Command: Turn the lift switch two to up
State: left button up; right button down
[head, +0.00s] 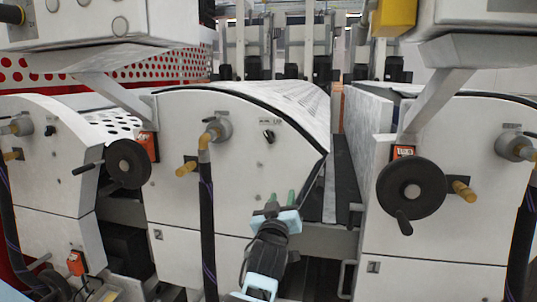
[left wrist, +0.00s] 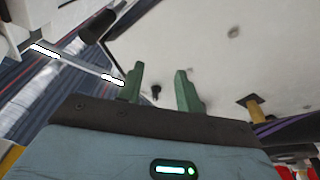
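The lift switch two, a small black rotary knob (head: 268,136), sits high on the white middle machine panel (head: 240,190), which is marked 2. Its handle appears tilted; its exact setting is too small to read. My left gripper (head: 281,197) is below the switch and apart from it, with green fingers pointing up. In the left wrist view the left gripper (left wrist: 158,88) has its two fingers spread with nothing held. A small dark knob-like part shows between them; I cannot tell for sure that it is the switch. My right gripper is not in view.
A brass-coloured knob (head: 187,168) and a pipe fitting with a black hose (head: 207,230) stand out left of the switch. Black handwheels (head: 128,164) and (head: 411,187) stick out on the neighbouring panels. The panel face around the switch is clear.

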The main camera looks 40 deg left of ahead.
aim_at(268, 138)
pick_arm(q)
jog(key=s+a+r+n+g+y, duration=0.1)
jog(key=a+r+n+y, duration=0.35)
jog(key=r, duration=0.65)
jog(key=shift+h, duration=0.35)
jog(key=shift+p+x, duration=0.3)
jog(key=shift+x, duration=3.55)
jog(key=shift+w+d+r, duration=0.1)
jog(key=shift+d, duration=0.05)
grip_shut()
